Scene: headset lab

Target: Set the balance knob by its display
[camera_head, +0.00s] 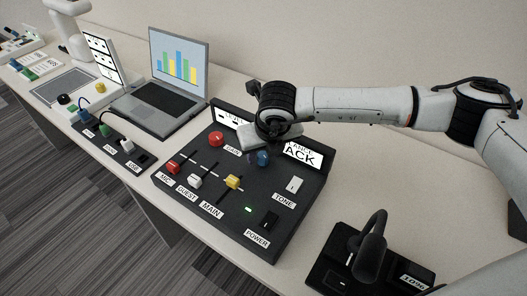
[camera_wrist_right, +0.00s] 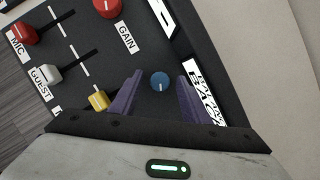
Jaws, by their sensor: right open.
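A blue knob (camera_head: 262,158) sits on the sloped black control panel (camera_head: 225,223), below a lit white display (camera_head: 301,154) whose visible text ends in "ACK". My right gripper (camera_head: 268,146) is above the knob and hides part of the display. In the right wrist view the blue knob (camera_wrist_right: 159,81) shows between the two purple fingertips of my open right gripper (camera_wrist_right: 159,76), with gaps on both sides. A pale mark on the knob points toward the palm. The display (camera_wrist_right: 205,90) lies beside the right finger. The knob's label is hidden. My left gripper is not in view.
A red gain knob (camera_head: 216,138) and red, white and yellow sliders (camera_head: 232,182) are on the same panel. A laptop (camera_head: 165,95) stands behind left; a black device (camera_head: 365,260) stands front right.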

